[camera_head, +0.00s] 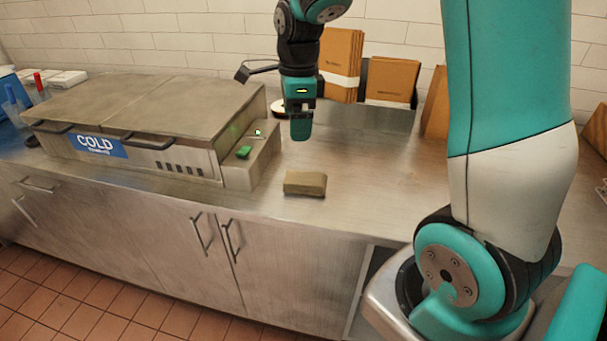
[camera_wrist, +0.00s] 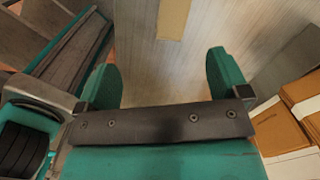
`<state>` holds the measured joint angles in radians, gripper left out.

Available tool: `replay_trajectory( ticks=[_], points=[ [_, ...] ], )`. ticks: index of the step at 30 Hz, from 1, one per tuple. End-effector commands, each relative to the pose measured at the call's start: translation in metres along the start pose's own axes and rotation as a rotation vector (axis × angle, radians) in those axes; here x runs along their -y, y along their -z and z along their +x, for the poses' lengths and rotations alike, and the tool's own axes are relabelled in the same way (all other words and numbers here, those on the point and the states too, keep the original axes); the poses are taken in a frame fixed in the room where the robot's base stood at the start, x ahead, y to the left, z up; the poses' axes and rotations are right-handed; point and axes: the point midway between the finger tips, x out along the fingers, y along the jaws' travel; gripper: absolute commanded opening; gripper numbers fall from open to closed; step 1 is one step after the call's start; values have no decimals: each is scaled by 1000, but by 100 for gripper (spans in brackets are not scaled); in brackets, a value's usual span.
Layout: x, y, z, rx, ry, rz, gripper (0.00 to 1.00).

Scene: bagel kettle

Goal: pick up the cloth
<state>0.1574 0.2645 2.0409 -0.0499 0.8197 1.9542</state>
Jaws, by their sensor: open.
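A tan-brown folded cloth (camera_head: 305,184) lies on the steel counter near its front edge, right of the cold unit. It also shows in the wrist view (camera_wrist: 173,18) at the top, beyond the fingertips and partly cut off by the frame edge. My gripper (camera_head: 301,135) points down over the counter, behind and above the cloth and apart from it. In the wrist view its two teal fingers (camera_wrist: 165,72) are spread wide with nothing between them.
The steel cold unit (camera_head: 135,110) with a blue label stands left on the counter (camera_head: 370,185). Brown cardboard boxes (camera_head: 341,62) stand at the back wall. The counter right of the cloth is clear.

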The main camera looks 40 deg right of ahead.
Motion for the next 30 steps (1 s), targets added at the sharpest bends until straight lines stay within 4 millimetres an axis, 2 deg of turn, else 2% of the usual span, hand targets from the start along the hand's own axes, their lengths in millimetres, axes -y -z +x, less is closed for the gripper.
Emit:
replay_trajectory(
  ticks=[3, 7, 11, 21, 24, 30],
  points=[
    [19, 16, 2, -27, -1, 222, 94],
    [26, 22, 10, -39, 0, 322, 94],
    [25, 24, 33, -42, -3, 333, 94],
    [24, 26, 107, -41, -3, 329, 94],
    [25, 26, 119, -39, 0, 328, 94],
    [24, 26, 132, -39, 1, 327, 94]
  ],
)
